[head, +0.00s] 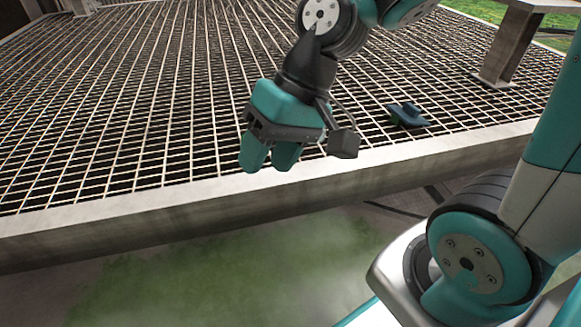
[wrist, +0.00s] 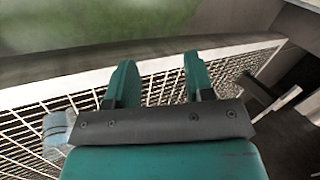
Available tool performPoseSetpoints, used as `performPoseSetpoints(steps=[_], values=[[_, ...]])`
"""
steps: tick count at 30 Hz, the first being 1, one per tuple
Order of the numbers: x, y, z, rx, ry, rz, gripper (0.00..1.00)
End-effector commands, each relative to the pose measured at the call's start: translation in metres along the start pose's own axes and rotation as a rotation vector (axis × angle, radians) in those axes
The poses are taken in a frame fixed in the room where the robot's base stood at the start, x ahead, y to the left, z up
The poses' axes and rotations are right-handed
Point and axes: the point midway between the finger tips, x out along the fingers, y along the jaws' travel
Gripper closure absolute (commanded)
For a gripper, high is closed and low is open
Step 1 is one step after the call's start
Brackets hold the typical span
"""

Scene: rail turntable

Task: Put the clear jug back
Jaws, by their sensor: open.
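A pale, see-through bluish object (wrist: 58,128) shows at the left of the wrist view, over the grating and partly cut off by my gripper's body; it looks like the clear jug, but its shape is unclear. In the head view a small dark blue-green object (head: 408,115) lies on the grating, right of my gripper; I cannot tell whether it is the same thing. My gripper (head: 270,160) is open and empty, with its fingers pointing down near the grating's front edge. Its two fingers (wrist: 157,85) stand apart in the wrist view with nothing between them.
A wide metal grating (head: 110,100) fills the area, with a raised pale rim (head: 120,213) along its front. A metal post (head: 500,50) stands at the back right. Mossy ground (head: 220,275) lies below the rim. The left of the grating is clear.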

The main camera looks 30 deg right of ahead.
Motion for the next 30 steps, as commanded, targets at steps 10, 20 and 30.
performPoseSetpoints(steps=[10,20,30], values=[[-0.021,-0.026,0.064,-0.507,-0.069,0.139,0.51],[-0.021,-0.026,0.064,-0.508,-0.068,0.138,0.51],[-0.021,-0.026,0.064,-0.507,-0.067,0.138,0.51]])
